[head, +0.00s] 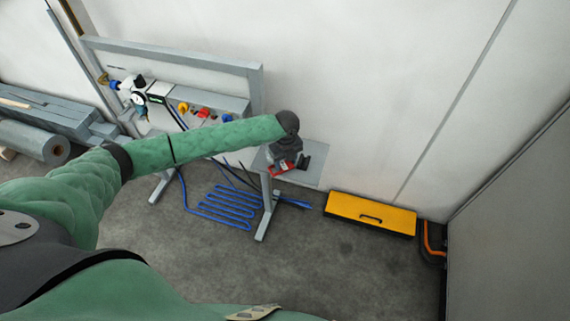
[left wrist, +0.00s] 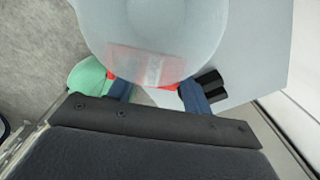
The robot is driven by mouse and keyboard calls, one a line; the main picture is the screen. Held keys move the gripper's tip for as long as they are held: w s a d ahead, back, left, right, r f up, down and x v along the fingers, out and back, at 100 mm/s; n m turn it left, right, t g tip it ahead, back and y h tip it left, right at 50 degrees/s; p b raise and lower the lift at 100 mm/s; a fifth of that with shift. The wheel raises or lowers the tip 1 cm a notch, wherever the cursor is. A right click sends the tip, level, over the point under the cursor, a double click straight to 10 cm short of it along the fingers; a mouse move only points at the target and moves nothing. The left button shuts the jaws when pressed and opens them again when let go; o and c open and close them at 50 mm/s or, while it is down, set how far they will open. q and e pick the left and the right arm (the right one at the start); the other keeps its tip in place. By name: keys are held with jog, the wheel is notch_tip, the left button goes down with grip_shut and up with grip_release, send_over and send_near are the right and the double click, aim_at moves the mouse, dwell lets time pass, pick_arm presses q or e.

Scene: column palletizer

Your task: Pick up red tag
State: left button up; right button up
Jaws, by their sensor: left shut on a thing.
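The red tag (head: 283,168) is at the end of my left arm, at the grey plate (head: 312,175) on the right side of the frame stand. My left gripper (head: 285,160) is shut on it. In the left wrist view, the tag (left wrist: 150,66) has a pale label and shows blurred through a pale, see-through round shape. The blue fingers of my left gripper (left wrist: 158,92) are at either side of it. I cannot tell whether the tag touches the plate. My right gripper is not in view.
Black blocks (head: 304,161) sit on the plate right beside the tag. Yellow, red and blue fittings (head: 203,113) line the stand. A looped blue hose (head: 225,208) lies on the floor below. A yellow case (head: 370,214) stands against the wall at the right.

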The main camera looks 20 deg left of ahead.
aim_at(286, 166)
pick_arm(q)
jog(key=r+b, duration=0.2)
jog(key=r, duration=0.1)
jog(key=shift+s+d+r, duration=0.15)
jog(key=shift+d+r, duration=0.05)
jog(key=shift+r, duration=0.05)
jog(key=s+d+r+b, duration=0.4)
jog(key=s+d+r, duration=0.3)
jog(key=s, duration=0.1)
jog(key=shift+s+d, duration=0.15)
jog(key=shift+d, duration=0.1)
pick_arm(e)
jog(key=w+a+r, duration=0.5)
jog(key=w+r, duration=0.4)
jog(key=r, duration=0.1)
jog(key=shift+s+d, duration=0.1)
